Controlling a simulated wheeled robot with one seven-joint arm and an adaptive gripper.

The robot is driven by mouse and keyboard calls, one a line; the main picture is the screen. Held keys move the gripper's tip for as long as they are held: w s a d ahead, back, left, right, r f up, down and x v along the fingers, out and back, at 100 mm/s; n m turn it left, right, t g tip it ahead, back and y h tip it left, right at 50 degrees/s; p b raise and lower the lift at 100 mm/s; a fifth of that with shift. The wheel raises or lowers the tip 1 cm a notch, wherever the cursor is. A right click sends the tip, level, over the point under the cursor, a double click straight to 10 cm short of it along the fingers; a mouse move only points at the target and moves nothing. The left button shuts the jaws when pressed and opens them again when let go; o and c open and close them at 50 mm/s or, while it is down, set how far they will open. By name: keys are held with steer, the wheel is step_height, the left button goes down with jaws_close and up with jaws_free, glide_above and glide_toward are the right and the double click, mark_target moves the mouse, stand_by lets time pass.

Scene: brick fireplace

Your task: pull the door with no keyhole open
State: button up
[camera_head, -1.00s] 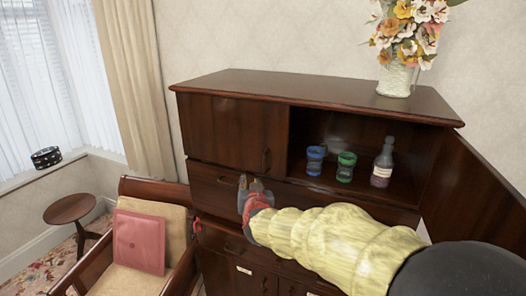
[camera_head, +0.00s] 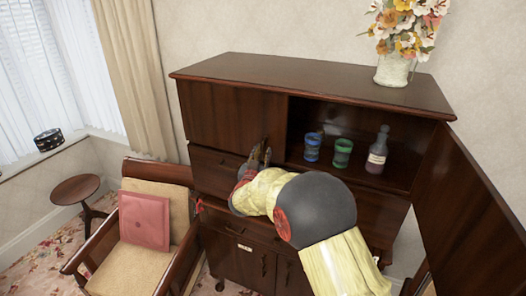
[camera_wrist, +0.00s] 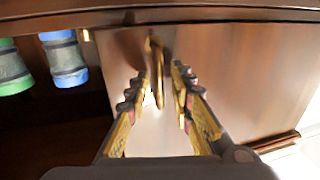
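The dark wooden left door (camera_head: 222,118) of the cabinet's upper part is closed. I see no keyhole on its visible face. Its upright handle (camera_wrist: 155,62) is near the edge beside the open compartment. My gripper (camera_head: 261,156) is raised to this handle. In the wrist view my gripper (camera_wrist: 158,80) is open, with one ridged finger on each side of the handle; contact is not clear. The right door (camera_head: 468,205) stands swung wide open. In the head view the gripper partly hides the left door's handle.
A blue cup (camera_head: 313,147), a green cup (camera_head: 342,153) and a labelled bottle (camera_head: 377,152) stand in the open compartment. A flower vase (camera_head: 393,70) stands on top. A chair with a red cushion (camera_head: 144,221) is left of the cabinet, close to its front.

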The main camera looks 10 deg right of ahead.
steer(key=shift+w+d, duration=0.2)
steer(key=shift+w, duration=0.25)
jaws_close()
stand_by(0.6)
